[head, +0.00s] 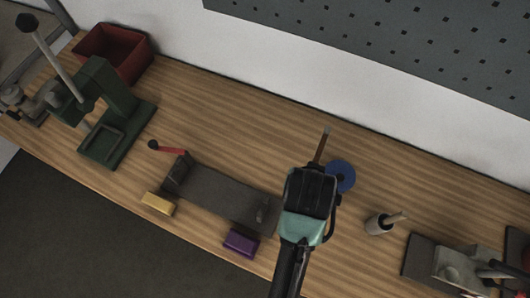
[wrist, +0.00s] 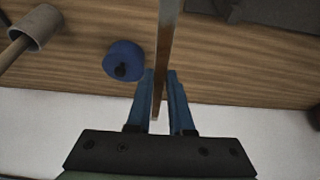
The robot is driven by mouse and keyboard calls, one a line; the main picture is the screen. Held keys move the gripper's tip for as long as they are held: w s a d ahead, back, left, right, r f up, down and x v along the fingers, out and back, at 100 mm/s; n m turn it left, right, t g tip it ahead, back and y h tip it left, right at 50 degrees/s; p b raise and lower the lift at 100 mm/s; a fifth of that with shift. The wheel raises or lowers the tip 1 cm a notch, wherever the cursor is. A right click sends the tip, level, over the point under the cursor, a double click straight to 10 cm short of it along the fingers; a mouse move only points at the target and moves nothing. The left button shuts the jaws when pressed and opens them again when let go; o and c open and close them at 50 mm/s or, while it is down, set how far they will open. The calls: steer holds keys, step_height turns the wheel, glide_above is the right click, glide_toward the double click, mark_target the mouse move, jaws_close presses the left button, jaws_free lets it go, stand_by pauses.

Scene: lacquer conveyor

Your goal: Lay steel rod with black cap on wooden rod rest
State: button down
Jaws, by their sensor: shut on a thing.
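A thin rod (wrist: 163,50) stands between the blue fingers of my gripper (wrist: 160,82) in the wrist view, grey toward the top edge and brown between the fingers. My gripper is shut on it. In the head view the rod (head: 321,147) sticks out beyond my gripper (head: 316,166), above the bench. I cannot make out a black cap on it; its other end is hidden or out of frame. I cannot identify the wooden rod rest in either view.
A blue disc (head: 341,176) lies right beside my gripper; it shows a dark knob in the wrist view (wrist: 123,60). A grey cup (head: 376,225) with a wooden stick stands right. A dark crank device (head: 222,195), yellow block (head: 158,204) and purple block (head: 241,243) are left.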

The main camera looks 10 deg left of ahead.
steer(key=shift+w+r, duration=0.15)
steer(key=shift+w, duration=0.05)
steer(key=f, duration=0.5)
steer(key=shift+s+d, duration=0.15)
steer(key=shift+s, duration=0.1)
steer(key=shift+w+f+p, duration=0.1)
steer(key=shift+f+p, duration=0.2)
steer(key=shift+f, duration=2.2)
steer(key=shift+f, duration=0.2)
steer(key=c, duration=0.8)
jaws_free()
